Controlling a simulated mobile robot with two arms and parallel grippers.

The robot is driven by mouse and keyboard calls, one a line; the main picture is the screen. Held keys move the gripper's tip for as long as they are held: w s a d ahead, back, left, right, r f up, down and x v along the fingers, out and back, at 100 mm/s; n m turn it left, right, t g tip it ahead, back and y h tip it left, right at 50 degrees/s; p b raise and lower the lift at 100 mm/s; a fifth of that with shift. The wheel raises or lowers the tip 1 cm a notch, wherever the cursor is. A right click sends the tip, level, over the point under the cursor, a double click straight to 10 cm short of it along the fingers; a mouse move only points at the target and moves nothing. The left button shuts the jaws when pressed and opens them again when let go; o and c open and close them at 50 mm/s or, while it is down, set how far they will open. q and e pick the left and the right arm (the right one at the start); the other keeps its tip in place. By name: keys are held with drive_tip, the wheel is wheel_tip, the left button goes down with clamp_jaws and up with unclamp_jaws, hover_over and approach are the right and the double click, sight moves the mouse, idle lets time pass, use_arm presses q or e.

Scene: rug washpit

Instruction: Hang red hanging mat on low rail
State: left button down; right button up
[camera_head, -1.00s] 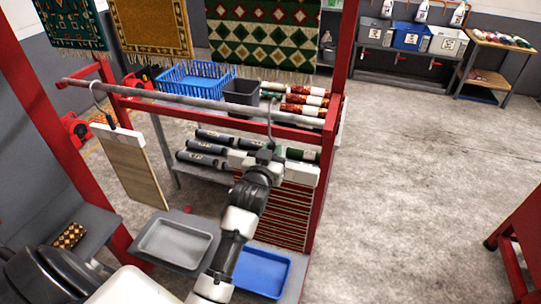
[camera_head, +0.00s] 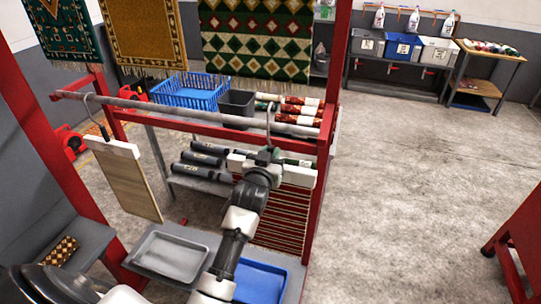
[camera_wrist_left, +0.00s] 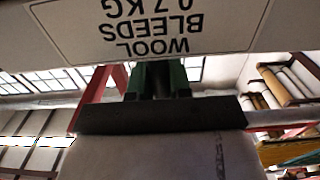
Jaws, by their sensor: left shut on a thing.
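The red hanging mat (camera_head: 281,215), red with dark and pale stripes, hangs below a white hanger bar (camera_head: 304,176) at the right part of the low rail (camera_head: 180,113). My left gripper (camera_head: 263,160) is shut on this hanger, at its middle. The hanger's grey hook (camera_head: 270,118) rises to the rail and its curved top shows at rail height; I cannot tell whether the rail bears it. My arm covers part of the mat. In the left wrist view, a white label plate (camera_wrist_left: 155,25) reads "WOOL BLEEDS 0.7 KG" upside down. My right gripper is not in view.
A beige mat (camera_head: 127,183) hangs from the rail's left part. Red posts (camera_head: 328,150) frame the rack. Behind are rolled rugs (camera_head: 205,160), a blue basket (camera_head: 190,92) and a dark bin (camera_head: 237,106). Grey (camera_head: 172,257) and blue (camera_head: 262,282) trays lie below. Floor is open rightward.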

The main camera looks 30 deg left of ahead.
use_arm(q)
drive_tip(key=shift+f, duration=0.1)
drive_tip(key=shift+f+b, duration=1.3)
drive_tip(key=shift+f, duration=0.65)
drive_tip(key=c, duration=1)
unclamp_jaws()
drive_tip(key=shift+o, duration=0.2)
drive_tip(key=shift+f, duration=0.1)
drive_tip(key=shift+s, duration=0.1)
drive_tip(key=b+v, duration=0.2)
drive_tip(key=v, duration=0.8)
drive_tip(key=shift+s, duration=0.3)
